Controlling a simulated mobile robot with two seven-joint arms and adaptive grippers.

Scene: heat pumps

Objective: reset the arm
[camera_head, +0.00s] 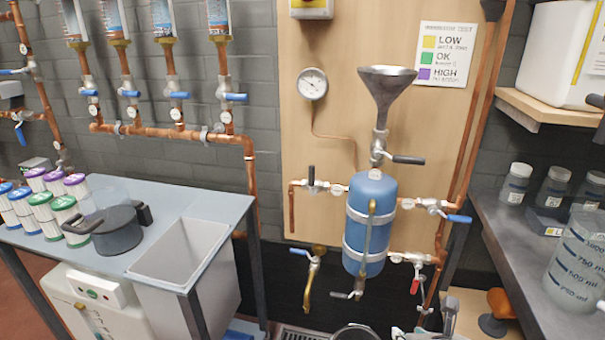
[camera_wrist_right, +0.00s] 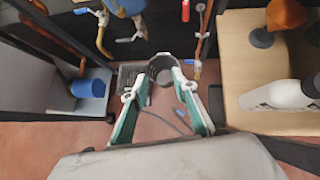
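My left gripper is not in view.
A blue tank (camera_head: 371,225) with a funnel (camera_head: 386,90), valves and copper pipes stands on the wooden panel. A table (camera_head: 190,190) with several colour-lidded jars and a dark pot (camera_head: 116,230) is at left. A shelf (camera_head: 500,235) with a beaker (camera_head: 578,262) is at right.

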